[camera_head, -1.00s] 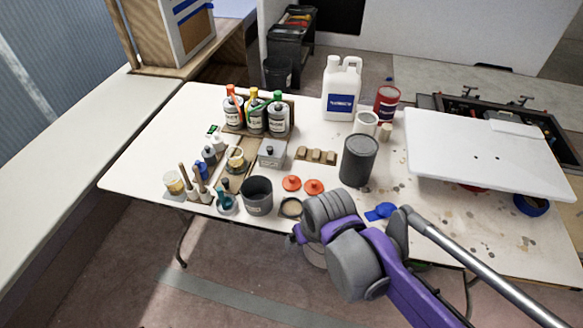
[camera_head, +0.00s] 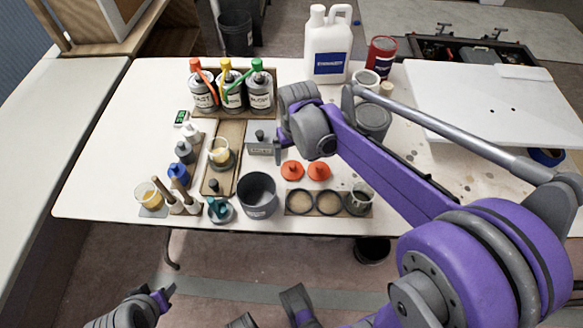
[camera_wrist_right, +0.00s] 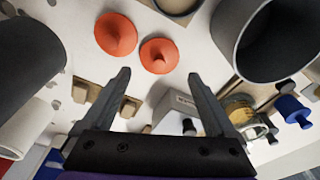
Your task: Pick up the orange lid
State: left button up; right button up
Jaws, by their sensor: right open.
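Two orange lids with small knobs lie side by side on the white table, a left one (camera_head: 292,170) and a right one (camera_head: 319,170). In the right wrist view they show near the top, one at upper left (camera_wrist_right: 115,35) and one nearer the middle (camera_wrist_right: 159,55). My right gripper (camera_wrist_right: 160,76) is open and empty, its fingertips pointing towards the lids and apart from them. In the head view my right gripper (camera_head: 281,153) is mostly hidden by its wrist, just behind and left of the lids. My left arm's end (camera_head: 160,296) shows at the bottom edge; its jaws are unclear.
A grey pot (camera_head: 258,196) stands left of the lids, and a holder with dark rings (camera_head: 314,203) lies in front. A grey metal box (camera_head: 262,140) is behind. A dark can (camera_head: 373,122) stands to the right, partly behind my arm. Bottles (camera_head: 232,92) stand at back left.

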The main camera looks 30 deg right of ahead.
aim_at(292, 165)
jog(key=f, duration=0.4)
jog(key=w+f+b, duration=0.1)
jog(key=f, duration=0.1)
jog(key=shift+w+d+f, duration=0.1)
jog(key=shift+f, duration=0.2)
jog(key=shift+c, duration=0.4)
jog(key=c, duration=0.9)
